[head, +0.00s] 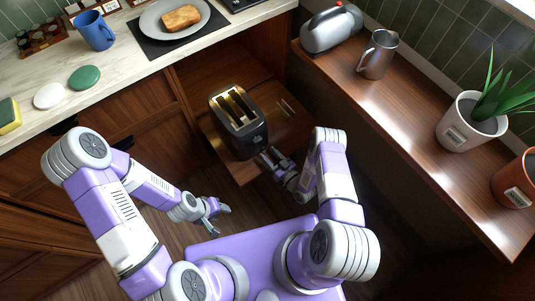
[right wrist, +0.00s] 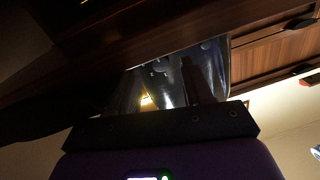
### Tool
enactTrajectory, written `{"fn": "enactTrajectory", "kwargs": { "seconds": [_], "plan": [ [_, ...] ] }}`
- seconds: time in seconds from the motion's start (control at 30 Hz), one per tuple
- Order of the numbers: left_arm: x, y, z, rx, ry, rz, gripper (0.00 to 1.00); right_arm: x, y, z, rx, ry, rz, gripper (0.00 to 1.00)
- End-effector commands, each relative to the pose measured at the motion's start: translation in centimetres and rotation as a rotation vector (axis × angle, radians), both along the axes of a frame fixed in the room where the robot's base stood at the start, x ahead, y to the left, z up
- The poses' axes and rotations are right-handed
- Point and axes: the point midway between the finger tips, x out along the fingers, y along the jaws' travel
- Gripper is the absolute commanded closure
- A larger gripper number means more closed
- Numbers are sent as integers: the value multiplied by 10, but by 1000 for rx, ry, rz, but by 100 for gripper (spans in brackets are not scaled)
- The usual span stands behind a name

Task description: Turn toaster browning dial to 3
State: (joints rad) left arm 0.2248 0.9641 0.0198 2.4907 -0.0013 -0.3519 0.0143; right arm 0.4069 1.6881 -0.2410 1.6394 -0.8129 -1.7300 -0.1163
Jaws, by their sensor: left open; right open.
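The toaster (head: 238,118), dark with two bright slots on top, stands on a pulled-out wooden shelf. Its dark end face is turned toward me; the browning dial and its setting cannot be made out. My right gripper (head: 276,160) is open, close to the lower right of that end face. Whether it touches is unclear. In the right wrist view, a shiny curved surface (right wrist: 165,76), seemingly the toaster, fills the space ahead of the dark gripper base, with small details I cannot identify. My left gripper (head: 217,208) is open and empty over the floor, away from the toaster.
A wooden ledge (head: 415,110) on the right holds a metal pitcher (head: 378,55), a grey container and potted plants. The left counter (head: 115,75) holds a blue mug (head: 95,31), round discs, a sponge and toast on a plate (head: 160,27). Shelf space right of the toaster is bare.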

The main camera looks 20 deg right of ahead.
Motion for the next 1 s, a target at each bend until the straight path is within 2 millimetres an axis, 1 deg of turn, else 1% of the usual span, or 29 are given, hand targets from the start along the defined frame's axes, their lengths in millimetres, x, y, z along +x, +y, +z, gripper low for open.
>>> {"fn": "enactTrajectory", "kwargs": {
  "seconds": [0.03,0.13,0.43,0.47,0.5,0.77,1.0],
  "plan": [
    [0,0,-3,0,0,0,50,6,3,-1,-1,-2,1,50],
    [0,0,-5,0,0,0,50,12,5,0,0,-1,0,50],
    [0,0,-5,0,0,0,50,15,7,0,0,1,-1,50],
    [0,0,-5,0,0,0,50,15,7,0,0,1,-1,53],
    [0,0,-5,0,0,0,50,15,7,0,0,1,-1,59],
    [0,0,-5,0,0,0,50,14,7,0,0,1,-1,99],
    [0,0,-4,0,0,0,50,14,7,0,-10,-1,-1,100]
  ]
}}
